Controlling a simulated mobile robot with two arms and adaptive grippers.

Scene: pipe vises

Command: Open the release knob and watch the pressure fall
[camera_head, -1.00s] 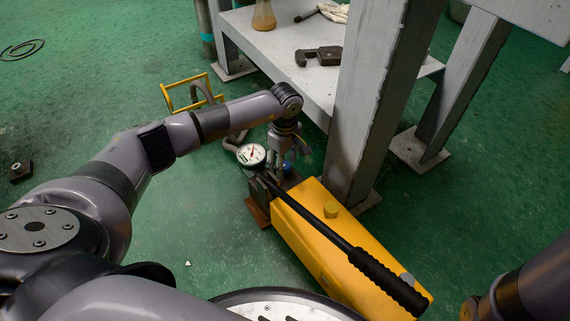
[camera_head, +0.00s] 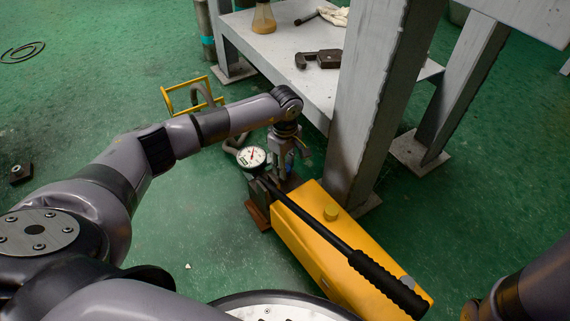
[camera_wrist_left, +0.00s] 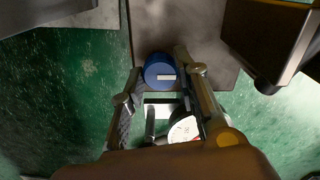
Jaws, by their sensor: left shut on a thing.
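The yellow hand pump (camera_head: 312,240) lies on the green floor with its long black handle (camera_head: 375,272) along the top. The round white pressure gauge (camera_head: 251,156) stands at its far end; its red needle shows, but the reading is too small to tell. The gauge also shows partly in the left wrist view (camera_wrist_left: 183,130). My left gripper (camera_head: 284,172) points down just right of the gauge. In the left wrist view, the blue release knob (camera_wrist_left: 160,70) sits between its fingertips, and the gripper is shut on it. My right gripper is out of view.
A grey bench leg (camera_head: 375,110) stands close behind the pump. The bench shelf (camera_head: 285,55) holds a clamp (camera_head: 318,58) and a flask (camera_head: 263,17). A yellow frame (camera_head: 190,92) stands on the floor beyond my left arm. The floor at left is mostly clear.

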